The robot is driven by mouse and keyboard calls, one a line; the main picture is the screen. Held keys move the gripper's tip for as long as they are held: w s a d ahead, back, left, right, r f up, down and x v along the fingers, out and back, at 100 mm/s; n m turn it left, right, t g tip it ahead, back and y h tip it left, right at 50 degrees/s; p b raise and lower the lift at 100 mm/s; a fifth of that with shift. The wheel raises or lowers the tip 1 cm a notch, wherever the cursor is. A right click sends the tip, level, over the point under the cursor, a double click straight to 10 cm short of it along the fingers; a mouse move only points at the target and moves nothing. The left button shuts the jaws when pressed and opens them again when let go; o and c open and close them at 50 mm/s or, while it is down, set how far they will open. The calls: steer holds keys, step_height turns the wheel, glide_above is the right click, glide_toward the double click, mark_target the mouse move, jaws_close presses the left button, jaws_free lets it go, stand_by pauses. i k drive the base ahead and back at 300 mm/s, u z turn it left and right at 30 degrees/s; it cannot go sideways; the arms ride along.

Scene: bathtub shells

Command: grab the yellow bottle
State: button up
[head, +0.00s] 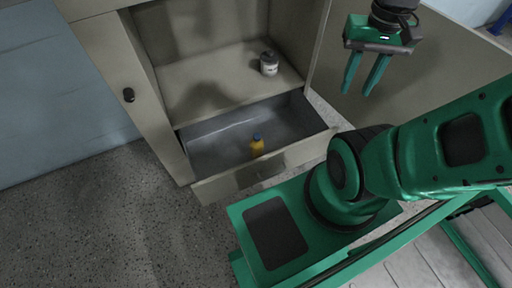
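The yellow bottle (257,147) is small with a dark blue cap. It stands inside the open grey drawer (212,156), near the drawer's front panel. My gripper (364,90) is up at the upper right, its green fingers apart and pointing down. Nothing shows between the fingers. It is well apart from the bottle, to its right and higher in the picture. The bottle's lower part is partly hidden by the drawer front.
A beige cabinet (172,93) stands above the drawer, its compartment open. A white jar with a dark lid (269,63) sits on its shelf. A cabinet door (420,85) stands open at the right, behind my gripper. Speckled floor (110,220) is clear at the lower left.

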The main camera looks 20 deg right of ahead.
mark_target(256, 148)
steer(key=u, duration=0.45)
steer(key=k, duration=0.4)
steer(key=u, duration=0.6)
